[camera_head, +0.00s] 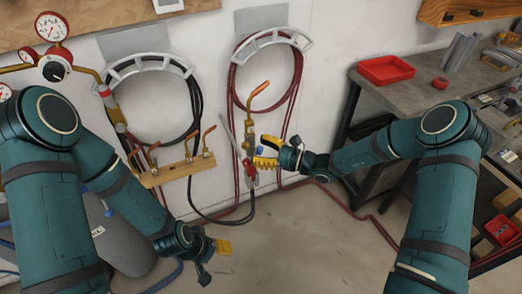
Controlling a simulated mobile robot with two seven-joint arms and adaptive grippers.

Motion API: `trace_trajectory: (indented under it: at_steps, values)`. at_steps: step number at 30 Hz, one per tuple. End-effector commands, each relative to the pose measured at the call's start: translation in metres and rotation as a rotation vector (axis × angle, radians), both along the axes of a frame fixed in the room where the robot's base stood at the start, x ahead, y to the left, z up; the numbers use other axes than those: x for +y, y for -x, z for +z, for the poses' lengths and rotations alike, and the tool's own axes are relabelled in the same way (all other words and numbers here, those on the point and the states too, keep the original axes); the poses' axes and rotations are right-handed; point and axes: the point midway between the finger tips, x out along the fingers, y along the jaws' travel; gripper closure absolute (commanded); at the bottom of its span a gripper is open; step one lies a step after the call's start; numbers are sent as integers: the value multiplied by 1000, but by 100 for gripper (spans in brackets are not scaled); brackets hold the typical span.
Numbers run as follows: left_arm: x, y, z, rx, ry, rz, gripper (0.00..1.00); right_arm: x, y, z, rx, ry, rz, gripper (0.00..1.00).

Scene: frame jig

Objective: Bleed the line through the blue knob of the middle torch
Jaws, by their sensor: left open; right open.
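A torch (249,129) with an orange, bent tip stands upright in front of the wall, right of the wooden rack (178,171). A red knob (249,171) shows low on it, and a blue knob (258,150) shows at its right side. My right gripper (263,152) is open, with yellow finger pads above and below the blue knob; I cannot tell whether they touch it. Several orange-tipped torches (207,140) stand at the rack; I cannot tell which torch is the middle one. My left gripper (216,260) is open and empty, low over the floor.
Black hose (198,105) and red hose (297,85) hang coiled on wall hooks. Regulator gauges (52,27) and a grey cylinder (124,240) are at left. A workbench (430,90) with a red tray (386,70) is at right. Hoses cross the otherwise open floor.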

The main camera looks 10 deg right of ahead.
Motion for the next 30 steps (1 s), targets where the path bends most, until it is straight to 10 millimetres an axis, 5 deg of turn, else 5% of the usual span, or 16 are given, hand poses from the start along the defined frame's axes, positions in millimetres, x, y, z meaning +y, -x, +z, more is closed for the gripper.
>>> trace_trajectory:
  at_steps: [8,13,14,30]
  values:
    - [0,0,0,0,0,0,43,1,-1,0,0,1,0,44]
    - [0,0,0,0,0,0,43,1,-1,0,0,1,0,98]
    - [0,0,0,0,0,0,43,1,-1,0,0,1,0,100]
    - [0,-2,8,-5,-1,4,43,1,-1,2,66,-33,0,100]
